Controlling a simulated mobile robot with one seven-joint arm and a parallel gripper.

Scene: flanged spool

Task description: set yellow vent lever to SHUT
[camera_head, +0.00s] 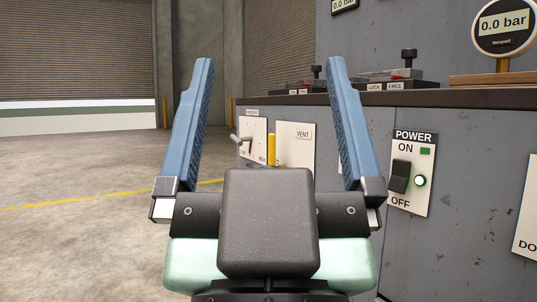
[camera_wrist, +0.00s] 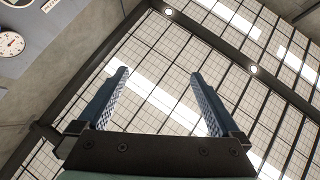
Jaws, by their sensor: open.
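The yellow vent lever (camera_head: 271,149) stands upright in front of a white plate (camera_head: 297,140) marked VENT, on the grey cabinet front. The lever's lower part is hidden behind my gripper, and any other wording on the plate is hidden or too small to read. My gripper (camera_head: 270,72) is open and empty, with its two blue fingers pointing up and wide apart. In the head view the lever shows between the fingers, farther off than they are. In the wrist view my gripper (camera_wrist: 158,75) is open against the ceiling, and the lever is out of view.
Left of the VENT plate is another white plate (camera_head: 257,150) with a grey lever (camera_head: 240,139). A POWER switch (camera_head: 400,176) with a lit green lamp is on the right. Clamp-like fixtures (camera_head: 398,78) and a gauge (camera_head: 503,27) stand on the bench. Open floor lies left.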

